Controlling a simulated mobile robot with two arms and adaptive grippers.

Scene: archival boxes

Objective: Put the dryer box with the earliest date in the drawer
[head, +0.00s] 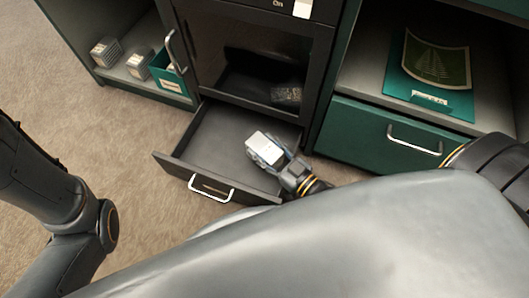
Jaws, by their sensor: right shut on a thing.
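The drawer (215,150) under the dark cabinet is pulled out, with a metal handle on its front. My right gripper (272,152) is over the right part of the drawer and is shut on a small white box (262,143). I cannot tell whether the box touches the drawer floor. Any date on it is too small to read. Two similar small boxes stand on the left shelf, one at the far left (105,52) and one nearer (139,64). My left arm shows at the left edge; its gripper is out of view.
A green bin (168,84) with a label stands on the left shelf. A dark compartment above the drawer holds a small dark item (286,95). On the right, a green tray (400,88) with a leaf-patterned sheet lies above a closed green drawer (375,135). Carpet at left is clear.

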